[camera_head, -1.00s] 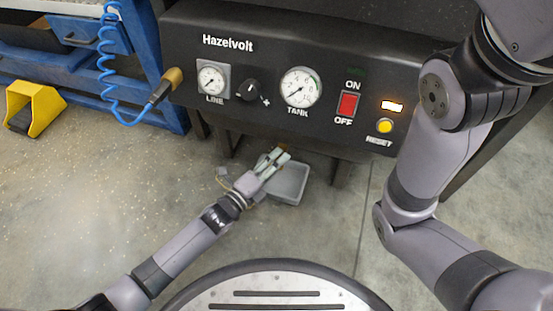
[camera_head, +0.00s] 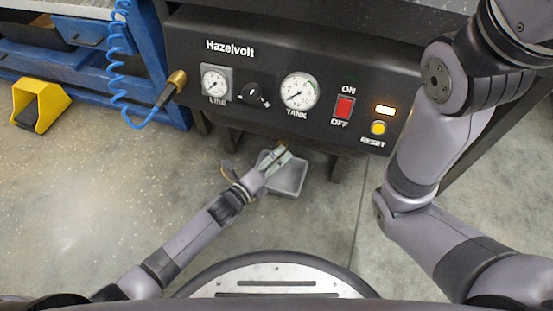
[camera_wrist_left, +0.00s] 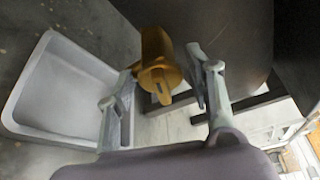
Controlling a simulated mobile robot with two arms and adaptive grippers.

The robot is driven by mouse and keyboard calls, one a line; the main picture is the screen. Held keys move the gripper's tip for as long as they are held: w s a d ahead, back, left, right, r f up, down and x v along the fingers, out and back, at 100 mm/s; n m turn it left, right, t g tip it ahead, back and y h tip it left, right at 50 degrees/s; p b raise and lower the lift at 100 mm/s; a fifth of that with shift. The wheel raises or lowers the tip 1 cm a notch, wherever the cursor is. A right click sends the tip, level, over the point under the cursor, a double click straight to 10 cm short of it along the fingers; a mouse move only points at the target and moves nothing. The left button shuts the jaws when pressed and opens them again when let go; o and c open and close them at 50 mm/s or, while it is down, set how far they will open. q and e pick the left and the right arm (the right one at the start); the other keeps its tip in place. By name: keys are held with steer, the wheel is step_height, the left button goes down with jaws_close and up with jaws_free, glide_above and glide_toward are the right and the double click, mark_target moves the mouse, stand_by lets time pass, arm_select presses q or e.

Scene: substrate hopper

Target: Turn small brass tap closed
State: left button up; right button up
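The small brass tap (camera_wrist_left: 158,62) shows in the left wrist view, under the dark rounded tank, with its short handle toward the camera. My left gripper (camera_wrist_left: 165,65) is open, with one finger on each side of the tap. The left fingertip is close to the brass; I cannot tell whether it touches. A gap shows between the tap and the right finger. In the head view, my left gripper (camera_head: 277,157) is low under the black panel, over the grey tray, and mostly hides the tap. My right arm stands at the right; its gripper is out of view.
A grey tray (camera_head: 291,179) lies on the floor below the tap; it also shows in the left wrist view (camera_wrist_left: 62,88). The black Hazelvolt panel (camera_head: 240,72) with gauges, knob and red switch overhangs it. Dark legs stand beside. Open floor lies to the left.

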arm_select(q)
steer(key=shift+o, duration=0.4)
steer(key=v, duration=1.2)
steer(key=shift+r, duration=0.15)
